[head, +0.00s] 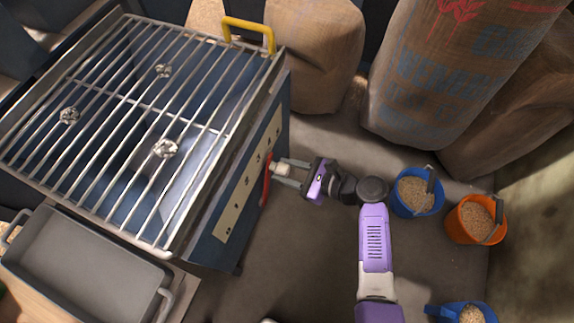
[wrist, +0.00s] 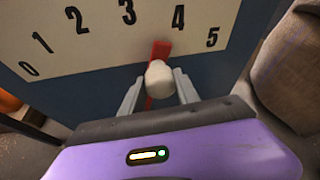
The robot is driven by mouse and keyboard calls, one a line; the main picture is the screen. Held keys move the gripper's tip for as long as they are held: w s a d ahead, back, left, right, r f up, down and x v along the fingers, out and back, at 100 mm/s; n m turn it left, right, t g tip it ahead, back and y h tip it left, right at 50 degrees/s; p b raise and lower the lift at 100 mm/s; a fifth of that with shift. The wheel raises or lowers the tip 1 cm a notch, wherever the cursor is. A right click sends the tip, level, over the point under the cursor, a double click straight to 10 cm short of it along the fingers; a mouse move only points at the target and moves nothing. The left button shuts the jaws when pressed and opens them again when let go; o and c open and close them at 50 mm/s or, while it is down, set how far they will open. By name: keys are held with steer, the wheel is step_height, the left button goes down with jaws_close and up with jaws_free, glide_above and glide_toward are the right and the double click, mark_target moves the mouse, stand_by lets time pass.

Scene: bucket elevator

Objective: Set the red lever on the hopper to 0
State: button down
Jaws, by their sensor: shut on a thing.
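The hopper (head: 222,240) is a blue box with a metal grate on top, at the left of the head view. Its side bears a cream scale plate (head: 238,205), which in the wrist view (wrist: 75,50) reads 0 to 5 from left to right. The red lever (wrist: 161,48) has a pale knob (wrist: 159,78), and its tip points between 3 and 4, nearer 4. The lever also shows as a red strip in the head view (head: 266,182). My gripper (wrist: 158,88) is shut on the knob, a finger on either side. The fingers also reach it in the head view (head: 282,173).
Filled sacks (head: 315,55) stand behind the hopper and at the upper right (head: 430,65). Blue (head: 402,208) and orange (head: 463,232) buckets of grain stand right of my arm. A grey tray (head: 80,265) is at the lower left. Floor beside the scale is clear.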

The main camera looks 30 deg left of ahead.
steer(key=s+f+n+t+y+b, duration=0.1)
steer(key=s+n+b, duration=0.3)
steer(key=s, duration=0.4)
steer(key=s+d+f+n+t+y+b, duration=0.1)
steer(key=s+n+t+b, duration=0.3)
steer(key=s, duration=0.4)
steer(key=shift+s+f+n+b, duration=0.25)
steer(key=shift+f+n+b, duration=0.15)
steer(key=shift+f+b, duration=0.35)
steer(key=shift+s+d, duration=0.1)
steer(key=c, duration=1.2)
jaws_free()
steer(key=o, duration=0.3)
steer(key=shift+r, duration=0.1)
steer(key=f+p+v, duration=0.1)
steer(key=p+v, duration=0.1)
steer(key=v, duration=0.5)
steer(key=shift+d+r, duration=0.35)
steer(key=shift+r, duration=0.1)
